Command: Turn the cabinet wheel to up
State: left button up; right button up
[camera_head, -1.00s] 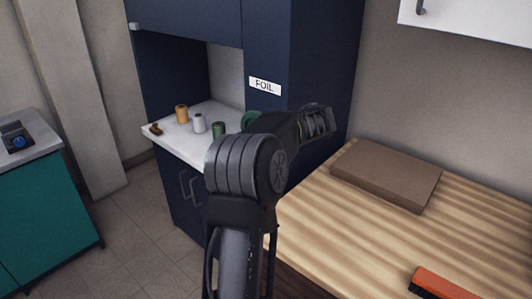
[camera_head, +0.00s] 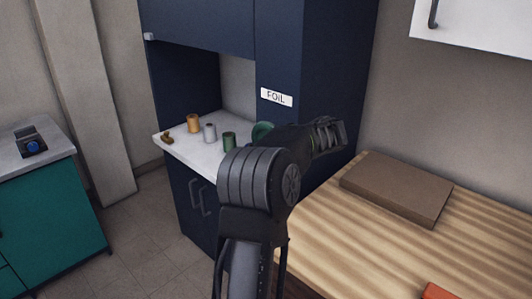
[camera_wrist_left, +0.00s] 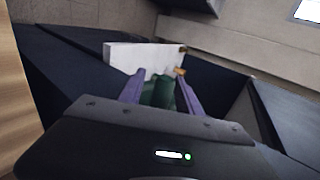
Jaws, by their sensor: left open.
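A green round thing (camera_head: 263,131), which looks like the cabinet wheel, shows at the dark blue cabinet (camera_head: 313,75) below the FOIL label (camera_head: 276,97). My arm hides much of it, so I cannot tell which way it is turned. My left arm rises in front of the cabinet in the head view, and its gripper cannot be made out there. In the left wrist view my left gripper (camera_wrist_left: 160,88) is open, with its purple fingers apart. A dark green thing (camera_wrist_left: 158,93) shows between the fingers. I cannot tell whether they touch it. My right gripper is not in view.
An orange spool (camera_head: 193,123), a grey spool (camera_head: 210,132), a green spool (camera_head: 229,141) and a small brass piece (camera_head: 167,137) stand on the white counter (camera_head: 180,151). A brown board (camera_head: 397,187) lies on the striped wooden worktop (camera_head: 345,235). A teal cabinet (camera_head: 50,215) stands left.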

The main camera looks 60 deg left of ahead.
pick_arm(q)
jog(key=b+v, duration=0.1)
jog(key=v, duration=0.6)
jog(key=shift+d, duration=0.3)
jog(key=shift+w+r, duration=0.1)
jog(key=shift+r, duration=0.05)
